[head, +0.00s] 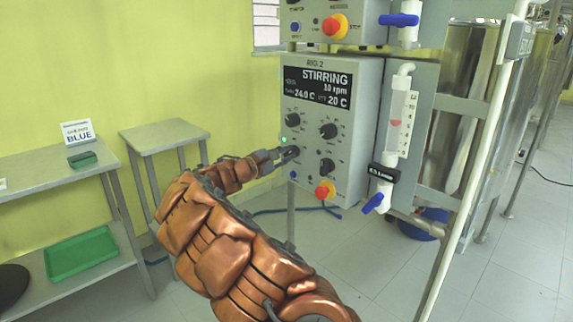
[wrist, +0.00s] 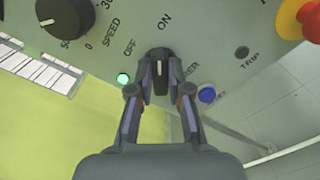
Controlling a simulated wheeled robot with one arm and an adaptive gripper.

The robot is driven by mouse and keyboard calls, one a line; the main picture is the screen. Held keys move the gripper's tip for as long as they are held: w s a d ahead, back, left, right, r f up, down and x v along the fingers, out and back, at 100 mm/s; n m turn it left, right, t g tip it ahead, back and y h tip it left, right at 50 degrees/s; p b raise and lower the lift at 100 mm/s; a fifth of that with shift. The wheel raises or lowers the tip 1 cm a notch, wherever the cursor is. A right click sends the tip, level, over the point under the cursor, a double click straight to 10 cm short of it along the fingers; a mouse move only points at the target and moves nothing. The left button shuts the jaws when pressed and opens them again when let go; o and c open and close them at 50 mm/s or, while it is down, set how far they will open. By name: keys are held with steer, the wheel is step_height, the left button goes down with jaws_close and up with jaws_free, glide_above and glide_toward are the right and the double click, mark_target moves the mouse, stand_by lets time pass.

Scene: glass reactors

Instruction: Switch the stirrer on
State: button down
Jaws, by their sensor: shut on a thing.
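The Rig 2 control box (head: 322,175) hangs on the stand, and its display (head: 318,87) reads STIRRING, 10 rpm. My gripper (head: 287,155) reaches its lower left knob from the left. In the wrist view my gripper (wrist: 160,88) has a finger on each side of the black stirrer switch knob (wrist: 158,55) and is shut on it. OFF and ON are printed around the knob; its handle lies roughly in line with my fingers, and its exact pointing is hard to tell. A green lamp (wrist: 123,78) beside it is lit; it also shows in the head view (head: 284,140).
The speed knob (wrist: 65,15), a blue button (wrist: 206,95) and a red-yellow stop button (head: 325,192) are close by. A flow tube with blue valves (head: 374,203) stands right of the box. Side tables (head: 165,135) are at the left.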

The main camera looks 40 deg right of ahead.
steer(key=shift+f+m+b, duration=0.2)
steer(key=shift+m+b, duration=0.4)
steer(key=shift+m, duration=0.1)
steer(key=c, duration=1.1)
jaws_free()
steer(key=shift+r, duration=0.15)
steer(key=a, duration=1.2)
steer(key=shift+w, duration=0.1)
